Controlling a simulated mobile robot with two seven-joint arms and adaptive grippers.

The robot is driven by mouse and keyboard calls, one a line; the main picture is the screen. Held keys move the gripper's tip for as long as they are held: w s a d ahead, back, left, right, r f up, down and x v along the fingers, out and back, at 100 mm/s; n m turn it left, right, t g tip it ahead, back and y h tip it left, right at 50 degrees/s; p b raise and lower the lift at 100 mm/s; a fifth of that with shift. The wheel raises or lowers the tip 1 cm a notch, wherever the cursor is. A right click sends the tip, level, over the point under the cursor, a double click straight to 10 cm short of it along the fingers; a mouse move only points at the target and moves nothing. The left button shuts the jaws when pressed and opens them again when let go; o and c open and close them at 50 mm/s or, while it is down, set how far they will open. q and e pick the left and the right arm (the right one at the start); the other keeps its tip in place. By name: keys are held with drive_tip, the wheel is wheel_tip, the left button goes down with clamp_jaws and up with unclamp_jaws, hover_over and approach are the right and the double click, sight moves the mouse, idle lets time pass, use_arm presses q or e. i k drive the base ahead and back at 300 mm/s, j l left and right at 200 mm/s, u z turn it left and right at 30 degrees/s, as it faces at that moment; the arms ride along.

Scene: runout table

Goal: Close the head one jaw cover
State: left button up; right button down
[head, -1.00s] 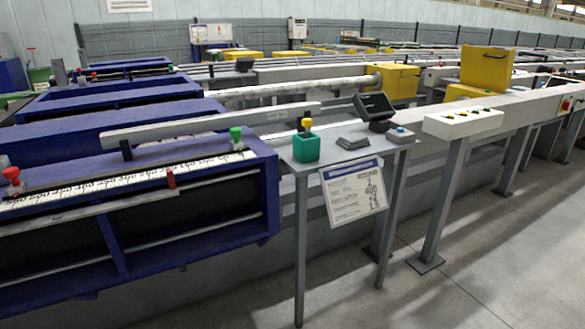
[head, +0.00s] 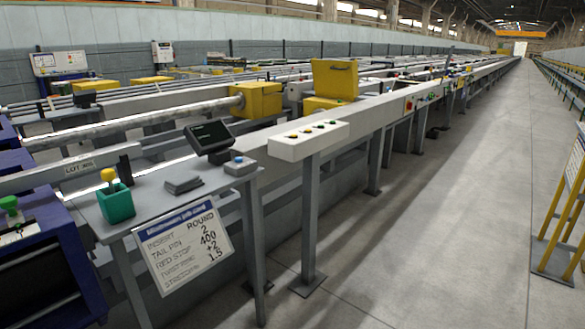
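A yellow housing (head: 257,101) sits at the right end of a long grey bar. To its right, a yellow panel with a dark handle (head: 335,80) stands upright above a low yellow block (head: 325,104). It looks like a raised cover, but I cannot tell which head it belongs to, and no head number is readable. Neither of my grippers is in view.
A white button panel (head: 309,141) stands on a post. The aisle floor (head: 420,230) is clear; a yellow-framed stand (head: 565,215) is at right.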

sight(332, 79)
drive_tip(key=i+l+z, duration=0.5)
drive_tip(key=i+z, duration=0.85)
drive_tip(key=i, duration=1.5)
drive_tip(key=i+u, duration=0.3)
drive_tip(key=i, duration=0.2)
drive_tip(key=i+l+u, duration=0.1)
drive_tip(key=i+u, duration=0.2)
drive_tip(key=i, duration=0.15)
drive_tip(key=i+l+u, duration=0.3)
drive_tip(key=i, duration=0.15)
drive_tip(key=j, duration=0.1)
